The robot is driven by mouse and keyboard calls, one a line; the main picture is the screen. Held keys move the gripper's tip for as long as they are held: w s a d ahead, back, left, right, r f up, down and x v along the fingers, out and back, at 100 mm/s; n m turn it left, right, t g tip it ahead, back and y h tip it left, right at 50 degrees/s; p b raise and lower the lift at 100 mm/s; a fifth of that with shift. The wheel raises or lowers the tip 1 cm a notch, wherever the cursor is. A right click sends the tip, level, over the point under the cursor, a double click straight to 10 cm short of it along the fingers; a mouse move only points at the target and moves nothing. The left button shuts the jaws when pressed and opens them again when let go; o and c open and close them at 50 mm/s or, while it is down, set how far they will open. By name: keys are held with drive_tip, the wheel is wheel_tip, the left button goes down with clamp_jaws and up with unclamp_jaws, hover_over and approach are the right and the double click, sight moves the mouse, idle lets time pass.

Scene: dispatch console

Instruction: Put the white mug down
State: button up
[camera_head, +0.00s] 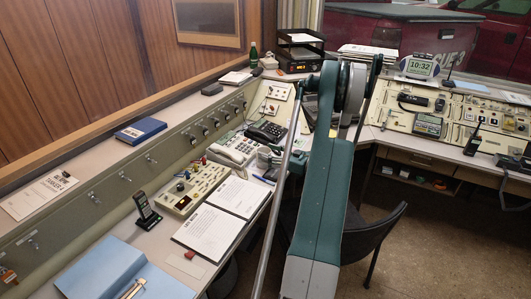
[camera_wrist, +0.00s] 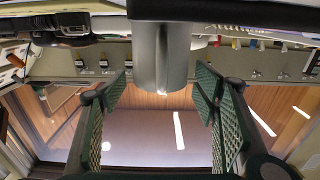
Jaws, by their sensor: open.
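The white mug (camera_wrist: 147,58) appears in the wrist view as a pale grey, rounded body at top centre, with a narrow upright ridge facing the camera that looks like its handle. My gripper (camera_wrist: 161,86) is open, one green ribbed finger on each side of the mug. Narrow gaps show between the fingers and the mug, so it does not look clamped. The wrist picture looks upside down, and a dark edge hides the mug's upper end in the picture; I cannot tell what it rests on.
A black tray unit (camera_head: 299,50) stands at the back corner. A dark chair (camera_head: 373,235) is below my arm. The ledge has free stretches around a blue book (camera_head: 140,131).

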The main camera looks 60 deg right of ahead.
drive_tip(key=s+p, duration=0.1)
drive_tip(key=s, duration=0.9)
drive_tip(key=shift+s+p, duration=0.2)
drive_tip(key=shift+p, duration=0.15)
idle(0.4)
